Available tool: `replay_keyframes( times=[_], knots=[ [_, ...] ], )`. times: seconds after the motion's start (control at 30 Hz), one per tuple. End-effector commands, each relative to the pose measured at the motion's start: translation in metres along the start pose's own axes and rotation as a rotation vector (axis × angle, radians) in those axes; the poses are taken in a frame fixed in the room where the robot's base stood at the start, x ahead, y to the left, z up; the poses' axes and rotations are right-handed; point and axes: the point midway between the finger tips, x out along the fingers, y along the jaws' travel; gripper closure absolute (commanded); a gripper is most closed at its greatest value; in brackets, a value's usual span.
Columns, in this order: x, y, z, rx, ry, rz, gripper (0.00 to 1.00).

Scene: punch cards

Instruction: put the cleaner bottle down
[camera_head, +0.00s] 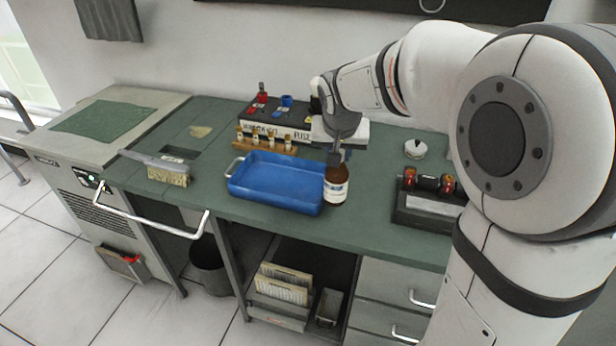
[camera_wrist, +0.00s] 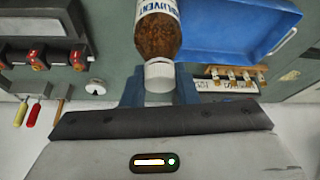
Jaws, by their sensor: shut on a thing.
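The cleaner bottle (camera_head: 337,184) is brown with a white label and a pale cap. It hangs upright below my gripper (camera_head: 339,153), at the right end of the blue tray, near the front of the green bench. In the wrist view the bottle (camera_wrist: 158,36) shows its label, and its white cap sits between the two fingers of my gripper (camera_wrist: 159,84). The gripper is shut on the cap or neck. I cannot tell for sure whether the bottle's base touches the bench.
A blue tray (camera_head: 276,180) lies just left of the bottle. Behind it stands a wooden rack (camera_head: 265,142) with small bottles. A dark box with red-capped items (camera_head: 429,205) is at the right. The green bench top (camera_head: 372,200) is bare between bottle and box.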

Motion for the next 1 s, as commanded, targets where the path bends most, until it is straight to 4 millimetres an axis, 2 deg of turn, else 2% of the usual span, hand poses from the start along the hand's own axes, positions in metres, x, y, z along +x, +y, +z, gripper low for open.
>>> replay_keyframes(
  times=[0.1,0.53,0.93,0.97,1.0],
  knots=[
    [0.022,0.001,0.011,0.0,-0.006,0.002,1.0],
    [0.07,0.003,0.031,0.005,-0.003,0.003,1.0],
    [0.078,0.003,0.034,0.006,0.0,0.002,1.0],
    [0.078,0.003,0.035,0.006,-0.001,0.003,0.72],
    [0.077,0.003,0.034,0.006,-0.001,0.003,0.69]
  ],
)
